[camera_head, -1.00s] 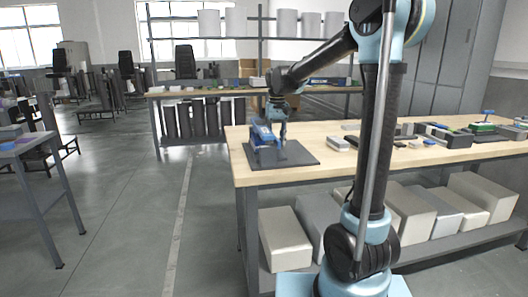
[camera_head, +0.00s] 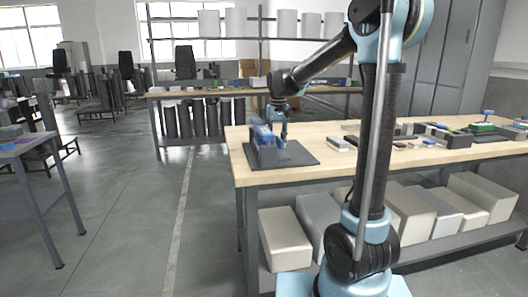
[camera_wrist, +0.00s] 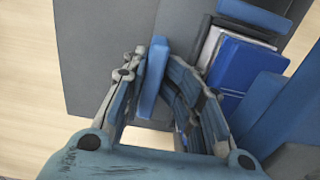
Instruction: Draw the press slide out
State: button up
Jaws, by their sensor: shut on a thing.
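The press (camera_head: 262,135), blue and grey, stands on a dark grey base plate (camera_head: 308,157) at the near left corner of the workbench. In the wrist view, its blue block (camera_wrist: 242,72) lies to the right of my fingers. My gripper (camera_head: 284,133) is down at the right side of the press. In the wrist view, my gripper (camera_wrist: 152,88) is shut on an upright narrow blue bar (camera_wrist: 154,72), between its two fingers. The bar looks like the handle of the press slide. My fingers hide where it joins the slide.
The wooden workbench (camera_head: 340,163) holds small grey and green parts towards the right. Pale boxes (camera_head: 286,240) sit on its lower shelf. Another bench (camera_head: 190,93) stands behind, and a grey table (camera_head: 22,146) is at the far left. The floor between is clear.

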aim_at(300, 147)
jog(key=shift+w+d, duration=0.2)
jog(key=shift+d, duration=0.7)
jog(key=shift+c, duration=0.6)
jog(key=shift+w+d, duration=0.4)
jog(key=shift+d, duration=0.85)
jog(key=shift+w+d, duration=0.4)
jog(key=shift+d, duration=0.9)
jog(key=shift+w+d, duration=0.4)
jog(key=shift+d, duration=1.05)
jog(key=o, duration=0.5)
jog(key=shift+w, duration=0.1)
jog(key=shift+r, duration=3.5)
